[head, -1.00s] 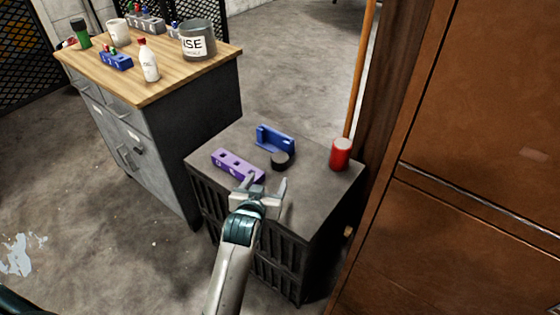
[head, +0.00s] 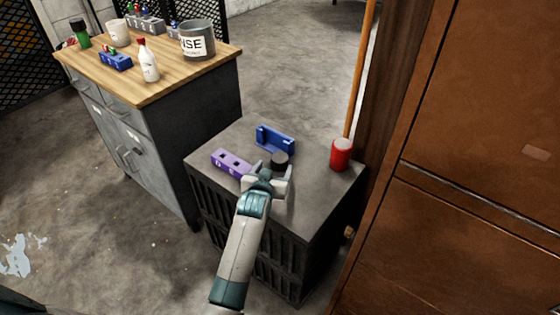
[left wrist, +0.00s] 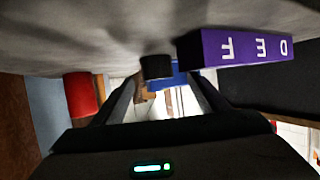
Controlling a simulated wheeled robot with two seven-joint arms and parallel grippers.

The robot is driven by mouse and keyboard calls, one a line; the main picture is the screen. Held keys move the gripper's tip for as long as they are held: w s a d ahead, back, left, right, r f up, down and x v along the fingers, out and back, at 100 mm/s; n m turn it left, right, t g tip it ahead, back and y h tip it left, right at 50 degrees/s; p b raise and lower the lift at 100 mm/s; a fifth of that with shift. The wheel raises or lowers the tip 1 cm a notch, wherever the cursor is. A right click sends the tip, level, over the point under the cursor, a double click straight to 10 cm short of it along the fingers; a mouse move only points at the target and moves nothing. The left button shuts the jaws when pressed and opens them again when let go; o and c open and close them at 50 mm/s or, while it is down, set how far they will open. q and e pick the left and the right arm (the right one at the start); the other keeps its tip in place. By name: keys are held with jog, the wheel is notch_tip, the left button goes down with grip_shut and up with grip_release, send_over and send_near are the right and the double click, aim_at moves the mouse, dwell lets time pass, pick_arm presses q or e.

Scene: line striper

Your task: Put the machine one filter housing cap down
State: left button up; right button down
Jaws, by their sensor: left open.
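A small black round cap (head: 280,158), which looks like the filter housing cap, sits on the dark grey cabinet top (head: 315,205). My left gripper (head: 268,178) is open, low over the cabinet top, just on the near side of the cap. In the left wrist view, which is upside down, the cap (left wrist: 156,66) rests against the surface, ahead of and roughly between the open fingers (left wrist: 160,92). The fingers do not visibly grip it. My right gripper is not in view.
A purple block (head: 230,162) marked D E F lies left of the gripper. A blue holder (head: 275,141) stands behind the cap, and a red can (head: 341,154) stands to the right. The cabinet top's right front is clear. A wooden workbench (head: 120,88) stands at left.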

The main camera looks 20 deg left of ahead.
aim_at(279, 160)
pick_arm(q)
jog(key=shift+r+x, duration=0.2)
jog(key=shift+x, duration=0.9)
jog(key=shift+r+x, duration=0.2)
jog(key=shift+x, duration=0.95)
jog(key=shift+w+d+f, duration=0.1)
jog(key=shift+w+d, duration=0.15)
jog(key=shift+w, duration=0.2)
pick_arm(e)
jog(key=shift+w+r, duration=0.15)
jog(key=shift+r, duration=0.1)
pick_arm(q)
jog(key=c, duration=1.2)
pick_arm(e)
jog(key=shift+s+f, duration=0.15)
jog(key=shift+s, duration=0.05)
